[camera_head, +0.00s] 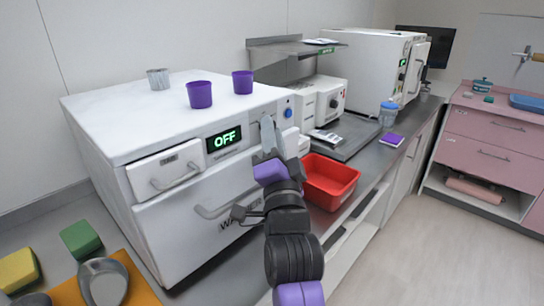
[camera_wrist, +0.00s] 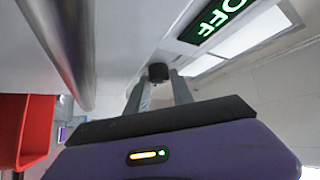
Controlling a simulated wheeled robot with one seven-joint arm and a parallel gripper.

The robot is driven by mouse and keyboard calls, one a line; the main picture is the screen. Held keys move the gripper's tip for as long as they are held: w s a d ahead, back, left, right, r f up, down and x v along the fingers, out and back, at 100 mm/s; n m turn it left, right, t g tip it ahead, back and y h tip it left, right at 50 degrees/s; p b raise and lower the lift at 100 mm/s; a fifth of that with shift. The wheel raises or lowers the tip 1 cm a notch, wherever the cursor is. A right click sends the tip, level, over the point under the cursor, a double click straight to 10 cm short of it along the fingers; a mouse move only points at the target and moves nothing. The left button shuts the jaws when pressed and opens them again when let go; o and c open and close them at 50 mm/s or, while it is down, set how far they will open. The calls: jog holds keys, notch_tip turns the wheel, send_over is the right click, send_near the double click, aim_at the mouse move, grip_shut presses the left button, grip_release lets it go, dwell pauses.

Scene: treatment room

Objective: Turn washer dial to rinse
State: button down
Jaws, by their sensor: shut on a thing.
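The washer (camera_head: 110,135) is a large white box with a front panel on the counter. Its green display (camera_head: 224,139) reads OFF and also shows upside down in the wrist view (camera_wrist: 215,20). The dial (camera_wrist: 158,72) is a small dark round knob on the panel, seen between my fingertips in the wrist view. In the head view my gripper hides it. My gripper (camera_head: 270,128) reaches the panel just right of the display, and its two fingers (camera_wrist: 159,84) are shut on the dial. The dial's pointer and markings cannot be made out.
A washer drawer handle (camera_head: 178,176) and a lower door handle (camera_head: 225,203) stick out near my arm. A red bin (camera_head: 329,181) stands close on the right. Purple cups (camera_head: 200,95) stand on the washer. A grey tray (camera_head: 345,137) lies farther back.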

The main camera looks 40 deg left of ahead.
jog(key=n+g+y+b, duration=0.1)
jog(key=n+y+b, duration=0.1)
jog(key=b, duration=0.3)
jog(key=n+g+y+b, duration=0.1)
jog(key=n+y+b, duration=0.1)
jog(key=n+b, duration=0.2)
jog(key=f+n+g+y+b, duration=0.1)
jog(key=n+y+b, duration=0.1)
jog(key=b, duration=0.5)
jog(key=shift+w+f+n+y+b, duration=0.1)
jog(key=shift+w+n+y+b, duration=0.25)
jog(key=shift+n, duration=0.25)
jog(key=shift+n+g+y+b, duration=0.25)
jog(key=shift+n+g+b, duration=0.25)
jog(key=shift+g+b, duration=0.1)
jog(key=shift+r, duration=0.2)
jog(key=c, duration=1.4)
grip_release()
jog(key=shift+p+v, duration=0.45)
jog(key=shift+v, duration=3.45)
jog(key=shift+n, duration=0.3)
